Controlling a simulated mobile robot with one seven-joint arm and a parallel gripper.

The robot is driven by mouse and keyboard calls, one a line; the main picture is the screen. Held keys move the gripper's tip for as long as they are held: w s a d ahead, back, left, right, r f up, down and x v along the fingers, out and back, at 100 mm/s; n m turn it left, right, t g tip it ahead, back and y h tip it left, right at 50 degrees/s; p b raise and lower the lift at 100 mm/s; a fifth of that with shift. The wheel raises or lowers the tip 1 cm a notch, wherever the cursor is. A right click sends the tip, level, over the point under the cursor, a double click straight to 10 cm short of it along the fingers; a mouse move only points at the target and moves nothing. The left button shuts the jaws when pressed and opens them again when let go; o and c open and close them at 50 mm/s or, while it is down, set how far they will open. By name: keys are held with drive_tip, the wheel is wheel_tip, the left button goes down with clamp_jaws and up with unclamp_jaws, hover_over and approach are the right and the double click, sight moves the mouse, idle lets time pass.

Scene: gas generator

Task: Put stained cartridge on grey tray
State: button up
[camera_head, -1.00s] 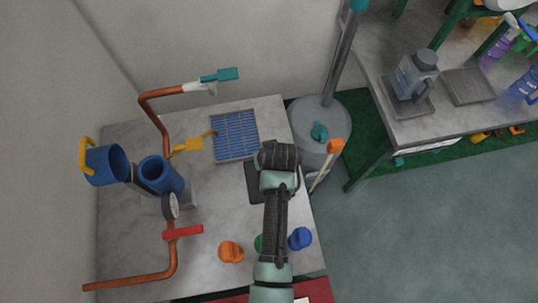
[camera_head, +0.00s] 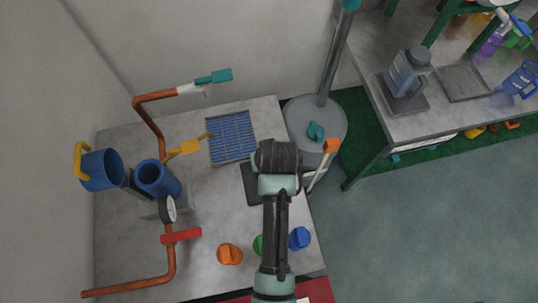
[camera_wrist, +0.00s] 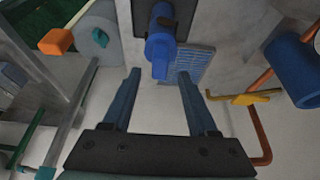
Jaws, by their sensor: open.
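In the wrist view a blue cartridge-like object (camera_wrist: 160,48) sits on a dark grey tray (camera_wrist: 178,10). My gripper (camera_wrist: 158,72) is open. The blue object shows between and beyond its fingertips, and no grip on it is visible. In the head view the dark tray (camera_head: 249,188) shows beside my arm, which hides the blue object and my fingers. On the right bench a grey tray (camera_head: 422,104) carries a grey-blue container (camera_head: 406,75). Another grey tray (camera_head: 463,83) beside it looks empty.
The left table holds an open blue cylinder (camera_head: 157,178) with a raised blue lid (camera_head: 102,170), copper pipes (camera_head: 172,262), a blue grate (camera_head: 231,136), and orange (camera_head: 230,254) and blue (camera_head: 300,238) knobs. A grey round column base (camera_head: 315,125) stands between the benches. Open floor lies right.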

drive_tip(key=v, duration=0.8)
drive_tip(key=shift+b, duration=0.35)
drive_tip(key=shift+r, duration=0.1)
drive_tip(key=w+r+t, duration=0.4)
drive_tip(key=r, duration=0.7)
drive_tip(key=w+r+m+t, duration=0.1)
drive_tip(key=w+r+t, duration=0.35)
drive_tip(key=r, duration=0.75)
drive_tip(key=w+r+t, duration=0.4)
drive_tip(key=r, duration=0.7)
drive_tip(key=s+r+t, duration=0.5)
drive_tip(key=s+r, duration=0.1)
drive_tip(key=r, duration=0.8)
drive_tip(key=s+r+m+t+h, duration=0.1)
drive_tip(key=s+r+t, duration=0.4)
drive_tip(key=r, duration=0.9)
drive_tip(key=shift+s+a, duration=0.25)
drive_tip(key=shift+s, duration=0.7)
drive_tip(key=shift+f, duration=0.1)
